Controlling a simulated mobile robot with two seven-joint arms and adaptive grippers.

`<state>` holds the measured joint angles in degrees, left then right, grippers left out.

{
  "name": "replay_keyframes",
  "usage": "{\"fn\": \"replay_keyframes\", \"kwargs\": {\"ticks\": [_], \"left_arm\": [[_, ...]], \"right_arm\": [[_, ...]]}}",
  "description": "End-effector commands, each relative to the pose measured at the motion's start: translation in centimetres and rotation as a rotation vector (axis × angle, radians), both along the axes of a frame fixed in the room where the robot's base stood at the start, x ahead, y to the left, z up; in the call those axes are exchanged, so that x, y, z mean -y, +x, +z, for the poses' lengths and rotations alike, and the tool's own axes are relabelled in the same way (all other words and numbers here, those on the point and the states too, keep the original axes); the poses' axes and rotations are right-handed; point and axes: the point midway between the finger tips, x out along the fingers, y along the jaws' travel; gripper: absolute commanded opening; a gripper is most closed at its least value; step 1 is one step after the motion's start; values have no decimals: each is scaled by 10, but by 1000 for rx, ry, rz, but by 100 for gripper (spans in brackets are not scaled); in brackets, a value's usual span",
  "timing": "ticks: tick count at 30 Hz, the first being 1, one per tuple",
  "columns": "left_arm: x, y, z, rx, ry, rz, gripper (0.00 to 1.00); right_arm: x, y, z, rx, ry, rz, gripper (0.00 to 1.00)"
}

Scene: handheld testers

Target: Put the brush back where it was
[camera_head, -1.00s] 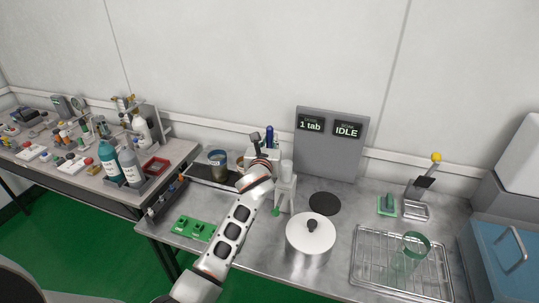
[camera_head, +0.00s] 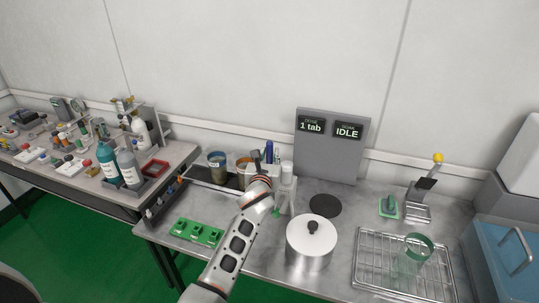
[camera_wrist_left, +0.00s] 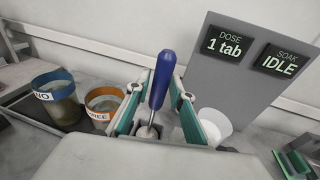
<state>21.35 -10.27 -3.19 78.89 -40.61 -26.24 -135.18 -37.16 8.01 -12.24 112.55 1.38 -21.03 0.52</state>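The brush (camera_wrist_left: 161,82) has a blue handle and a thin shaft. In the left wrist view it stands nearly upright, tilted slightly, with its lower end at a pale holder (camera_wrist_left: 150,131); the bristles are hidden. In the head view its blue handle (camera_head: 269,151) shows behind my left wrist. My left gripper (camera_wrist_left: 160,100) has its two green-padded fingers on either side of the brush, with a visible gap between them. It is open around the handle. My right gripper is in neither view.
A blue-rimmed cup (camera_wrist_left: 56,98) and an orange-rimmed cup (camera_wrist_left: 103,105) stand left of the brush. A grey display panel (camera_head: 330,145) stands behind. A lidded pot (camera_head: 311,240), a wire rack (camera_head: 372,262) with a green-tinted beaker (camera_head: 414,255), and a green block tray (camera_head: 198,233) lie nearer.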

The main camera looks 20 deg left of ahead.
Motion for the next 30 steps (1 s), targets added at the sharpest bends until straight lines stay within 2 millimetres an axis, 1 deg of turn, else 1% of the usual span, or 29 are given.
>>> {"fn": "replay_keyframes", "kwargs": {"ticks": [6, 10, 11, 14, 17, 24, 27, 30], "left_arm": [[0, 0, 0, 0, -1, 0, 22], [0, -1, 5, 0, -2, 0, 22], [0, -3, 3, -1, 0, 0, 22], [2, -15, 4, -1, 2, 1, 22], [5, -32, 7, -2, 0, 0, 22], [12, -80, 13, 0, 0, 0, 22], [15, -96, 15, 0, 0, 0, 22], [17, -108, 16, 0, 1, 0, 22]], "right_arm": [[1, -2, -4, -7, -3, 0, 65], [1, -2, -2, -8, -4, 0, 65], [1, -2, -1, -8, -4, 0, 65], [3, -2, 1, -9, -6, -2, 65], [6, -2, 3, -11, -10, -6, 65], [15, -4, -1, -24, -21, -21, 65], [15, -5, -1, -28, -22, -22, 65], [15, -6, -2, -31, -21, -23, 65]]}}
